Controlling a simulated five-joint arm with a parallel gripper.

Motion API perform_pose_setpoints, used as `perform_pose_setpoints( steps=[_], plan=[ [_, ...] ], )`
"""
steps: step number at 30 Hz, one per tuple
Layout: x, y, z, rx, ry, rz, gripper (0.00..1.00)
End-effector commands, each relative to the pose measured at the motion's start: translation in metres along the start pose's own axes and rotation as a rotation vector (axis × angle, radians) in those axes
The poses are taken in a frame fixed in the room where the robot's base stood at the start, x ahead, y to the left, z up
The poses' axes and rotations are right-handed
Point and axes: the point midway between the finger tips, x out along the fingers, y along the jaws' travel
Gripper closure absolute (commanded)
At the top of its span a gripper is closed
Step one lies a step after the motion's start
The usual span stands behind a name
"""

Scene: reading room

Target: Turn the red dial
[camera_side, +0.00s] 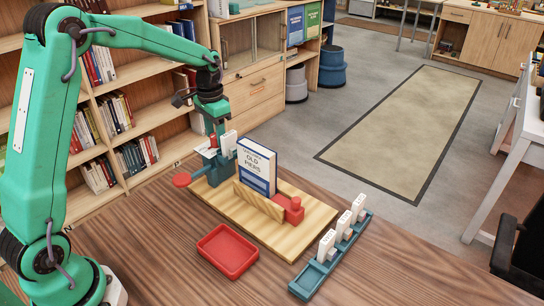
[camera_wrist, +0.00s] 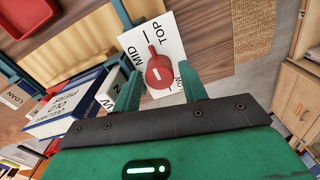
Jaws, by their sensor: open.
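The red dial (camera_wrist: 159,72) sits on a white plate (camera_wrist: 168,32) lettered TOP, MID and LOW, in the wrist view. Its narrow end points towards the mark by TOP. My gripper (camera_wrist: 160,75) is open, with one teal finger on each side of the dial and visible gaps between. I cannot tell how far above the plate the fingertips are. In the side view my gripper (camera_side: 214,130) is over the teal stand (camera_side: 223,171), behind and left of the upright book (camera_side: 256,166). The dial is hard to make out there.
The stand and book are on a wooden board (camera_side: 315,222); a red clamp block (camera_side: 290,208) is by the book. A red disc (camera_side: 182,180) sticks out left of the stand. A red tray (camera_side: 228,251) and teal rack (camera_side: 312,280) with white tags lie in front.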

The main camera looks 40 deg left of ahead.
Motion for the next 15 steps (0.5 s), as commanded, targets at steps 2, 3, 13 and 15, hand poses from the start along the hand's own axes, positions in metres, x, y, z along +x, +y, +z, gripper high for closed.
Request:
perform_pose_setpoints(
  steps=[2,3,13,15],
  plan=[
    [0.0006,0.0034,0.0002,-0.006,-0.005,0.002,0.48],
    [0.0007,0.0034,0.0002,-0.015,-0.006,0.002,0.48],
    [0.0005,0.0033,-0.0010,-0.176,-0.004,0.001,0.48],
    [0.0005,0.0030,-0.0010,-0.224,-0.005,0.001,0.48]
  ],
)
